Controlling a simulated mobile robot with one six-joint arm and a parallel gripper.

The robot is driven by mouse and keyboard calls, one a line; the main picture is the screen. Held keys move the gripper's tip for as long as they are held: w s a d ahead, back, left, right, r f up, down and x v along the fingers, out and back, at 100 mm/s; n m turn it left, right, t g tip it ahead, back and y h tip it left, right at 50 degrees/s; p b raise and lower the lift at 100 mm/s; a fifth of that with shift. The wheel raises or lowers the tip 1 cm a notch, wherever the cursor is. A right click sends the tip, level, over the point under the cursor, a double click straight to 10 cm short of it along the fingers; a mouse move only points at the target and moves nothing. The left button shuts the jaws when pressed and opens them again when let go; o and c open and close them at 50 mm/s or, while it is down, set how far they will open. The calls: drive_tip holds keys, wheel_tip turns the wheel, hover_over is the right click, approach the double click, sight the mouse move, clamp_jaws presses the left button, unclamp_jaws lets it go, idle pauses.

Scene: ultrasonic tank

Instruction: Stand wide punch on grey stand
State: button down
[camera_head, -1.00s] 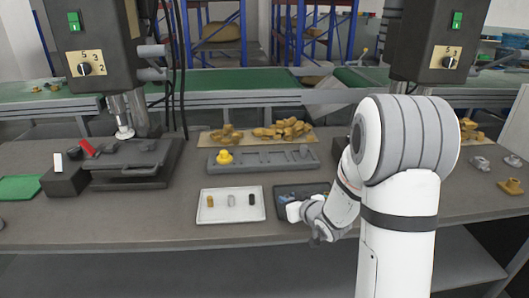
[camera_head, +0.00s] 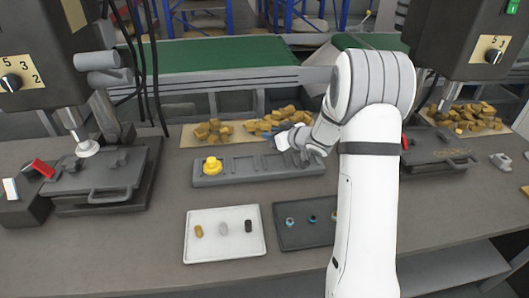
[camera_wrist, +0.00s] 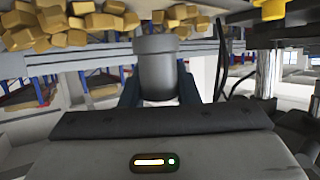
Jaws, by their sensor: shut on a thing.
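The grey stand (camera_head: 260,174) is a long low rack on the bench, with a yellow piece (camera_head: 212,165) upright at its left end. My gripper (camera_head: 284,139) is over the right part of the stand. In the wrist view my gripper (camera_wrist: 158,98) is shut on a wide grey cylinder, the wide punch (camera_wrist: 157,68), between its dark blue fingers. The yellow piece also shows in the wrist view (camera_wrist: 270,9). I cannot tell whether the punch touches the stand.
A white tray (camera_head: 225,251) with three small pieces and a dark tray (camera_head: 290,239) with small ringed pieces lie in front of the stand. Brass-coloured blocks (camera_head: 270,121) are heaped behind it. Presses stand left (camera_head: 105,174) and right (camera_head: 437,150).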

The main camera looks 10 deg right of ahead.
drive_tip(key=shift+f, duration=3.6)
drive_tip(key=shift+s, duration=0.1)
drive_tip(key=shift+f, duration=0.2)
drive_tip(key=c, duration=1.1)
unclamp_jaws()
